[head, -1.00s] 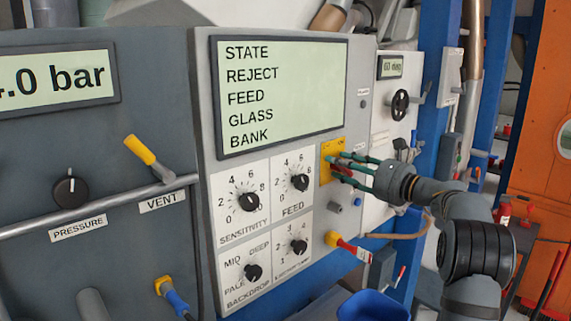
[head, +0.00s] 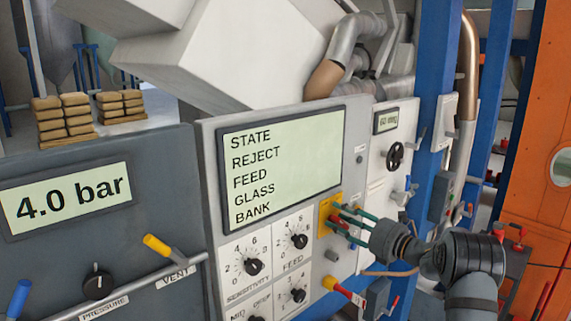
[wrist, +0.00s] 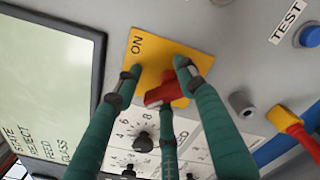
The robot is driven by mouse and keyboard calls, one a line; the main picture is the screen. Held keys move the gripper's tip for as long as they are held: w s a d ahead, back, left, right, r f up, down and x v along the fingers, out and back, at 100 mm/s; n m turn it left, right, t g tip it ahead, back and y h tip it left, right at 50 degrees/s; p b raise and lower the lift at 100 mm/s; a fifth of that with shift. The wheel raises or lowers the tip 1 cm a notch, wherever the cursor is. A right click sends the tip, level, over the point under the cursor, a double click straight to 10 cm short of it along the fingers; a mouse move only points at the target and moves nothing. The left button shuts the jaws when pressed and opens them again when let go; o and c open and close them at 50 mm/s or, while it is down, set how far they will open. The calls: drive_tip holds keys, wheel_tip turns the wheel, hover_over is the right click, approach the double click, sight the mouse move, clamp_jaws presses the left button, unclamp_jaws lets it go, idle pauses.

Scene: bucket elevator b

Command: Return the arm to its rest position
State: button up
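My gripper (head: 352,222) is at the right part of the control panel, in front of a yellow plate (head: 325,213). In the wrist view my gripper (wrist: 158,72) has three green fingers spread apart, with gaps between their tips. A red switch handle (wrist: 166,90) on the yellow plate (wrist: 147,48), marked ON, lies between the fingertips. The right fingertip overlaps the handle in the picture; I cannot tell whether it touches. My arm reaches in from the lower right and is extended toward the panel.
The text screen (head: 282,172) is left of the gripper, with black dials (head: 299,241) below it. A red-and-yellow lever (head: 343,290) sticks out below the gripper. A handwheel (head: 395,156) and blue posts stand to the right. A grey stub (wrist: 241,103) projects beside the fingers.

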drive_tip(key=m+p, duration=0.1)
drive_tip(key=p, duration=0.1)
drive_tip(key=m+p, duration=0.2)
drive_tip(key=shift+w+d+r, duration=0.15)
drive_tip(key=shift+w, duration=0.05)
drive_tip(key=shift+s+d+f+b, duration=0.25)
drive_tip(key=shift+d+f+b, duration=0.1)
drive_tip(key=shift+b, duration=0.15)
drive_tip(key=shift+s+d+r, duration=0.15)
drive_tip(key=shift+s+d, duration=0.2)
drive_tip(key=shift+s, duration=0.1)
